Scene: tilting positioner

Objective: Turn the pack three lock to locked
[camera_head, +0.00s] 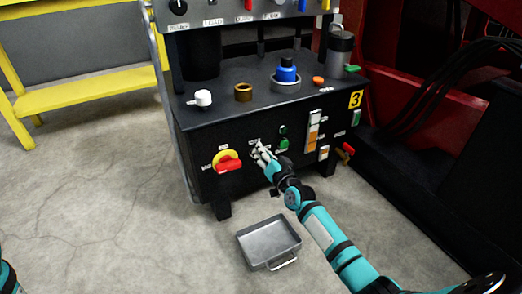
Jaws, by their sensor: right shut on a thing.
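The black hydraulic pack (245,110) stands in the middle with a yellow plate marked 3 (356,99) at its front right corner. My right gripper (262,152) reaches in from the lower right and is shut at the front panel, between the red-and-yellow rotary switch and the green buttons. Small white labels show around its fingers. What it grips is mostly hidden by the fingers; it appears to be the pack three lock, and its turn position cannot be read. Only a piece of my left arm shows at the lower left corner; its gripper is out of view.
A red handle on a yellow disc (228,162) is left of my gripper. Green buttons (283,138) are close on its right. A grey metal tray (268,242) lies on the floor below. A yellow bench (85,85) is at left, red machinery (425,95) at right.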

